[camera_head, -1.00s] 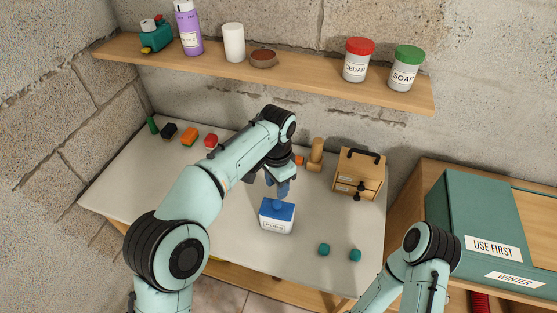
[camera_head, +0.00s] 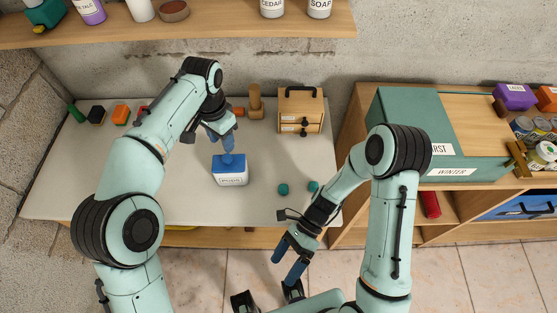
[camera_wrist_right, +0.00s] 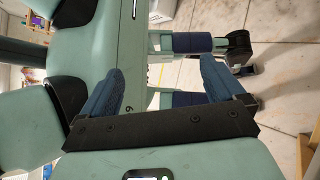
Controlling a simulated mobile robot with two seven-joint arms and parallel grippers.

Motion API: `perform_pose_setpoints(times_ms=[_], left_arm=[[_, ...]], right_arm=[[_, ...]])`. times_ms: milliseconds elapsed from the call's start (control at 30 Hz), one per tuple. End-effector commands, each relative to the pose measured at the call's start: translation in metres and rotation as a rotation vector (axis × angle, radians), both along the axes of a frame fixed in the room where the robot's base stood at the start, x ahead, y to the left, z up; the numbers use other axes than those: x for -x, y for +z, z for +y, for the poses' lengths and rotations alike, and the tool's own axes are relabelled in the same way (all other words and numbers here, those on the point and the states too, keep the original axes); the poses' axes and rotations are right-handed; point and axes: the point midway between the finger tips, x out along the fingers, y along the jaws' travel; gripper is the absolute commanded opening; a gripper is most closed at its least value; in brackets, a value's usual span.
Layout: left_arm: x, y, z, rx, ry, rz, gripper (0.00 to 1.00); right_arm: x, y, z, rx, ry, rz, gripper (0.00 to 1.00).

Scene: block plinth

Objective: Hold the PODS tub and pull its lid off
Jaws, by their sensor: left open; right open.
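The PODS tub (camera_head: 231,180) stands upright on the white worktop, with a white labelled body and a blue lid (camera_head: 229,163) on top. My left gripper (camera_head: 229,148) points down just above the lid with its blue fingers open; whether a finger touches the lid I cannot tell. My right gripper (camera_head: 283,272) is open and empty in front of the worktop, low over the tiled floor, well away from the tub. In the right wrist view its two blue fingers (camera_wrist_right: 160,75) are spread with nothing between them; the tub does not show there.
Two teal lumps (camera_head: 283,189) lie right of the tub. A small wooden drawer box (camera_head: 290,98) and a wooden figure (camera_head: 255,103) stand behind. Coloured blocks (camera_head: 121,114) sit at the back left. A green USE FIRST crate (camera_head: 400,110) stands right. The worktop around the tub is mostly clear.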

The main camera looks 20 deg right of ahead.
Motion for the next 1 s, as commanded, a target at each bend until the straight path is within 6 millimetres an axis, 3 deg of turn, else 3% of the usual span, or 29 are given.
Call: perform_pose_setpoints(times_ms=[67,100,300,400,500,600,767,1000], left_arm=[[0.000,0.000,0.000,0.000,0.000,0.000,0.43],[0.000,0.000,0.000,0.000,0.000,0.000,0.43],[0.000,0.000,0.000,0.000,0.000,0.000,0.43],[0.000,0.000,0.000,0.000,0.000,0.000,0.43],[0.000,0.000,0.000,0.000,0.000,0.000,0.43],[0.000,0.000,0.000,0.000,0.000,0.000,0.43],[0.000,0.000,0.000,0.000,0.000,0.000,0.43],[0.000,0.000,0.000,0.000,0.000,0.000,0.43]], right_arm=[[-0.026,0.032,0.006,-0.096,-0.060,0.026,0.96],[-0.049,0.044,0.006,-0.145,-0.108,-0.001,0.96],[-0.162,0.058,-0.016,-0.222,-0.331,-0.342,0.96],[-0.205,0.066,-0.033,-0.223,-0.409,-0.496,0.96],[-0.236,0.074,-0.048,-0.217,-0.466,-0.609,0.96],[-0.255,0.080,-0.059,-0.211,-0.500,-0.683,0.96],[-0.268,0.083,-0.061,-0.208,-0.519,-0.726,0.96],[-0.275,0.069,-0.030,-0.209,-0.517,-0.724,0.96]])
